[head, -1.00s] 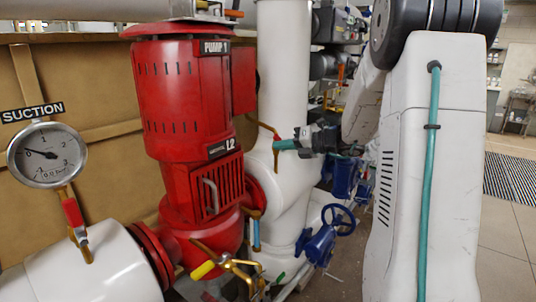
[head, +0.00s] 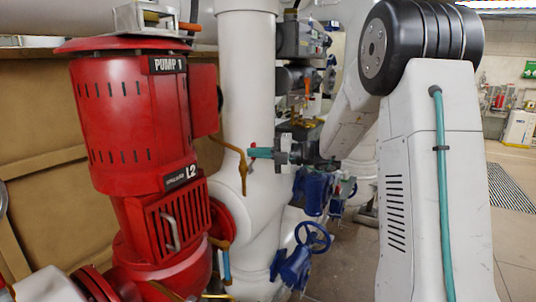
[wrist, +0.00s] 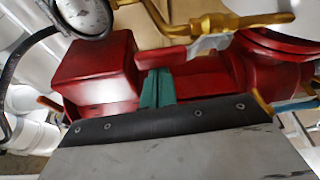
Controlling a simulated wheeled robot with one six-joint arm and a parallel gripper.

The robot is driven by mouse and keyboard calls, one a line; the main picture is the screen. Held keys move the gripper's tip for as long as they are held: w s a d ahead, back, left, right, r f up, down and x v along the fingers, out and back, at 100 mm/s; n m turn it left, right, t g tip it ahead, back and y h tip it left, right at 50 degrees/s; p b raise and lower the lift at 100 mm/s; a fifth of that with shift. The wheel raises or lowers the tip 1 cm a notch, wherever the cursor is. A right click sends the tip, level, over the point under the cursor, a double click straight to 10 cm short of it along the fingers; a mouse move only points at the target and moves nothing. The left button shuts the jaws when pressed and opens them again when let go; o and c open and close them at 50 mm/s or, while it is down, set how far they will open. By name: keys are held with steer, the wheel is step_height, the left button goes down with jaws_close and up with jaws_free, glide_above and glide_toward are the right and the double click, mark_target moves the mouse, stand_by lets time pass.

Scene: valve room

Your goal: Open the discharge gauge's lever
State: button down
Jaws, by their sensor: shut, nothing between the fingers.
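My gripper (head: 254,153) has teal fingers, pressed together and empty, beside the white vertical pipe and right of a bent brass pipe (head: 243,172). In the wrist view the teal fingers (wrist: 157,88) point up toward a red lever handle (wrist: 161,55). The tips are close to the handle; I cannot tell if they touch. The handle joins a pale metal piece below a brass pipe (wrist: 215,25). A round gauge (wrist: 84,14) is cut off at the top; no label on it is readable. I cannot make out this gauge or handle in the head view.
The red pump (head: 135,120), labelled PUMP 1, stands left of my gripper. The white vertical pipe (head: 248,80) rises behind it. Blue valves with a handwheel (head: 312,236) are below. Open floor (head: 515,235) lies at the right.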

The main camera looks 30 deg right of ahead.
steer(key=shift+w+d, duration=0.1)
steer(key=shift+d, duration=0.05)
stand_by(0.5)
steer(key=s+a, duration=0.2)
steer(key=a, duration=0.2)
steer(key=v, duration=1)
steer(key=shift+d, duration=0.2)
steer(key=shift+f, duration=0.15)
